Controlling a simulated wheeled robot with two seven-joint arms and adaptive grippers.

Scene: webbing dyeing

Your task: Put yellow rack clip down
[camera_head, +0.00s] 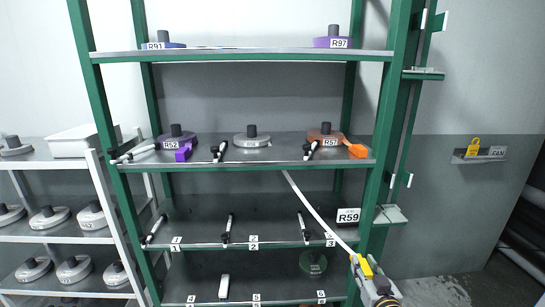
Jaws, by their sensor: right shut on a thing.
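A yellow clip (365,267) is at the lower right, in front of the rack's right post. My right gripper (376,285) is shut on it, its fingertips partly hidden at the bottom of the picture. A long white strip (318,213) runs from near the clip up and left, across the shelf marked 1 to 3. I cannot tell whether the strip touches the clip. The green rack has grey shelves; the second shelf (285,163) carries a purple clip (183,154) and an orange clip (355,150) at its front edge. My left gripper is not in view.
Spools R91 (160,45) and R97 (333,42) stand on the top shelf, and R57 (326,134) on the second. A white side rack (115,215) with several spools stands at the left. A yellow padlock-like item (474,147) is on the right wall.

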